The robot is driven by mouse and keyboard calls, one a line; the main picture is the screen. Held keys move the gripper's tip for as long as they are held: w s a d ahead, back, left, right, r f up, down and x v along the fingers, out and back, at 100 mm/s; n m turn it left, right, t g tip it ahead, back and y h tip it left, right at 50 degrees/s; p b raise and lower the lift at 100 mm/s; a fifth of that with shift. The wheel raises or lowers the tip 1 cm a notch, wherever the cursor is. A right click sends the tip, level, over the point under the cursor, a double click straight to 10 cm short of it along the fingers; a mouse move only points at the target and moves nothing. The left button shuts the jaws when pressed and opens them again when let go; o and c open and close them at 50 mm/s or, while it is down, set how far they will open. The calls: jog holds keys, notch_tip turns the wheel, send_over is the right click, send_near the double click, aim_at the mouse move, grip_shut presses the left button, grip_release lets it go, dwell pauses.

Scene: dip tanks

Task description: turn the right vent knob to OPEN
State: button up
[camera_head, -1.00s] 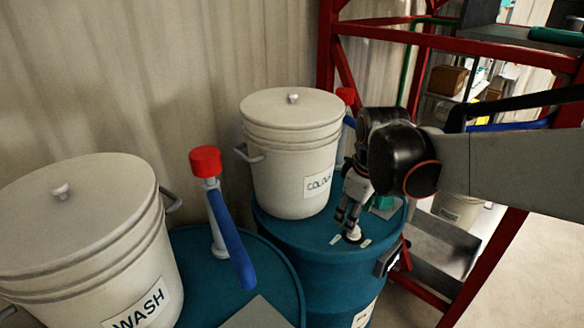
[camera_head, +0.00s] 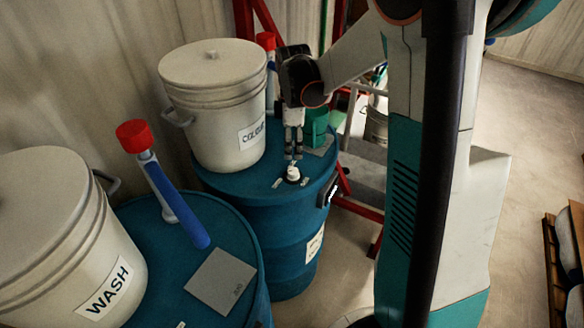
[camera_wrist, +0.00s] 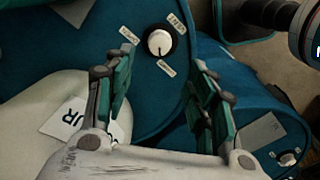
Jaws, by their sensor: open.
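The right vent knob (camera_head: 292,173) is a small white knob on a black base on top of the blue drum (camera_head: 262,262) that bears the COLOUR bucket. It also shows in the wrist view (camera_wrist: 160,42), with small white labels around it. One label appears to read OPEN (camera_wrist: 128,34); the others are hard to read. A dark mark on the knob seems to point down in that view, towards the lower label (camera_wrist: 167,70). My gripper (camera_head: 293,154) points down above the knob, apart from it. Its fingers are spread and empty in the wrist view (camera_wrist: 156,78).
The COLOUR bucket (camera_head: 215,105) stands close left of the knob. A green box (camera_head: 315,128) and red-topped handle (camera_head: 266,42) are behind. The WASH bucket (camera_head: 60,230) and blue-handled lever (camera_head: 170,195) are at left. Another knob (camera_wrist: 288,158) is on the neighbouring drum.

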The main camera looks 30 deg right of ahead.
aim_at(293, 171)
jog(key=f, duration=0.5)
jog(key=f+b, duration=0.1)
jog(key=f, duration=0.5)
jog(key=shift+w+d+f, duration=0.1)
jog(key=shift+w, duration=0.1)
jog(key=c, duration=1.1)
